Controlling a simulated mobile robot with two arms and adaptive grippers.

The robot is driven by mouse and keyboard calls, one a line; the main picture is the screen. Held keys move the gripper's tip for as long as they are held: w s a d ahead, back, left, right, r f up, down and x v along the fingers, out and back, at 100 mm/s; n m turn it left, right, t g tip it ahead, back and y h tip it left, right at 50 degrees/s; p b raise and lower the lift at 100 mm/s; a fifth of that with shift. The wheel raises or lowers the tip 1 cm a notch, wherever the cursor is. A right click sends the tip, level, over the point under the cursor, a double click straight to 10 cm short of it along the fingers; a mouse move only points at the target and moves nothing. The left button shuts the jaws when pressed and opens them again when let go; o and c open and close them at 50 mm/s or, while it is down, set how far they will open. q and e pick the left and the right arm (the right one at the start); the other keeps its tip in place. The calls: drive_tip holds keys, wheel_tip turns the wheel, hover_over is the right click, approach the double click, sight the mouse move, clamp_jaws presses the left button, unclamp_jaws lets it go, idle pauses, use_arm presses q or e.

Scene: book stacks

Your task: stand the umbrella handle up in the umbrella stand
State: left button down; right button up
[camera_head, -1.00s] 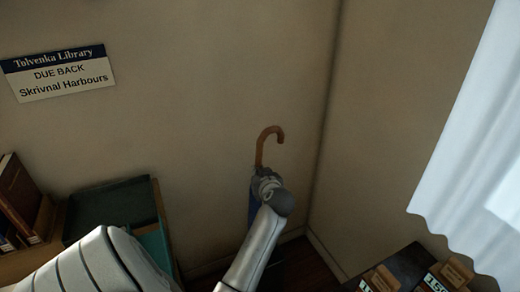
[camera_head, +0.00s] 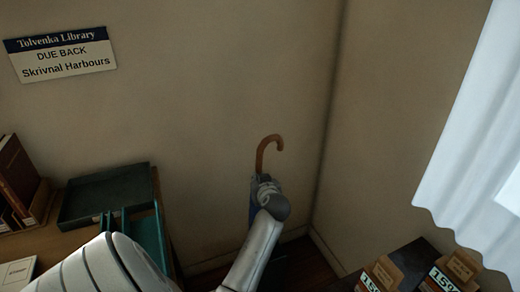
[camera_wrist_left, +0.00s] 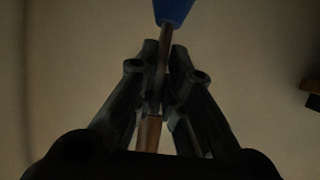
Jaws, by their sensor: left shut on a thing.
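The umbrella's brown hooked handle (camera_head: 268,152) stands nearly upright near the room corner, its hook uppermost and curling right. Below it, a strip of blue canopy (camera_head: 253,213) shows beside my arm. My left gripper (camera_head: 264,181) is shut on the umbrella just below the handle. In the left wrist view, the fingers (camera_wrist_left: 160,72) close around the thin shaft, with the brown handle (camera_wrist_left: 149,134) on the near side and the blue canopy (camera_wrist_left: 174,10) beyond. The umbrella's lower end is hidden behind my forearm. I cannot make out the umbrella stand. My right gripper is out of view.
A dark green tray (camera_head: 107,196) and several books (camera_head: 18,178) are on the wooden surface at left. Some dark floor (camera_head: 298,264) shows in the corner.

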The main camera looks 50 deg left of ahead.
use_arm(q)
drive_tip(key=shift+d+f, duration=0.1)
drive_tip(key=shift+f, duration=0.25)
drive_tip(key=c, duration=1.6)
unclamp_jaws()
drive_tip(key=shift+o, duration=0.7)
drive_tip(key=shift+r, duration=0.15)
drive_tip(key=v, duration=0.7)
drive_tip(key=shift+d, duration=0.1)
